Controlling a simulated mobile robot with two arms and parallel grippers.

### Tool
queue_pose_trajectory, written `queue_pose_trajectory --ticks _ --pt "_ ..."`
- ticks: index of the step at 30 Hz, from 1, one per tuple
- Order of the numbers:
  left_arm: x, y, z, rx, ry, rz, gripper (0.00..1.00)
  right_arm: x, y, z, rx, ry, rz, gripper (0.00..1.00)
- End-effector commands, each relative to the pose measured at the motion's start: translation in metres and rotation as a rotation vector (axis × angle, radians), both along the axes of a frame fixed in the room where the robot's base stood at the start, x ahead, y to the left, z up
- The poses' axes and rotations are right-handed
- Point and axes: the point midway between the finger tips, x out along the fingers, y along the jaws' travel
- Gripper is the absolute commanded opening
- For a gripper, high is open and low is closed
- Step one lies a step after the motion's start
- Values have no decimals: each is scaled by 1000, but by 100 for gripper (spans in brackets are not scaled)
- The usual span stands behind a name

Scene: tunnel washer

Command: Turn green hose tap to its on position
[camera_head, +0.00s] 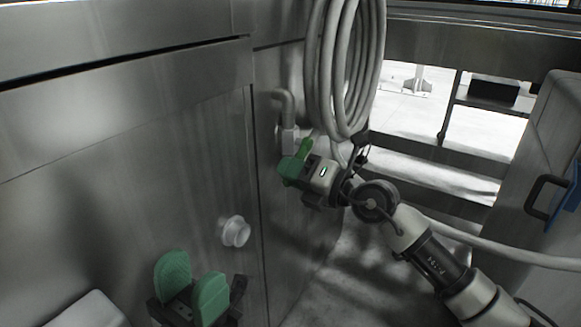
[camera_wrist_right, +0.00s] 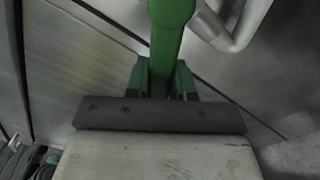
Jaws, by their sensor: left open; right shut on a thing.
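The green hose tap handle (camera_head: 305,147) sits below the coiled hose, at a metal pipe on the steel wall. My right gripper (camera_head: 290,171) is at it, with its green fingers shut on the handle. In the right wrist view the green handle (camera_wrist_right: 166,45) runs down between the green fingertips (camera_wrist_right: 163,77). The fingers hide its lower end. My left gripper (camera_head: 191,287) is open and empty at the bottom left, well apart from the tap.
A grey coiled hose (camera_head: 344,65) hangs just above the tap. A metal pipe (camera_head: 287,108) bends down beside it. A round white knob (camera_head: 234,231) sticks out of the steel panel near my left gripper. A hose (camera_head: 510,250) runs right, behind my right arm.

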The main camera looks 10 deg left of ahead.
Motion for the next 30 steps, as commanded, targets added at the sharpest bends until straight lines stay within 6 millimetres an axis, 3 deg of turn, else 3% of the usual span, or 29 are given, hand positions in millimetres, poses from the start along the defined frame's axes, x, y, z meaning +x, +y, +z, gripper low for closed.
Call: queue_pose_trajectory --ticks 20,21,24,25,30 --pt "1 -1 3 2 -11 -1 43 2 -1 -6 -25 -62 1 0" --pt "1 -1 3 2 -11 -1 43 2 -1 -6 -25 -62 1 29" --pt "1 -1 3 2 -10 -1 43 2 -1 -5 -25 -62 1 44" --pt "1 -1 3 2 -10 -1 43 2 -1 -5 -25 -62 1 49" --pt "1 0 2 2 -8 -1 43 2 -1 -5 -25 -63 0 49"
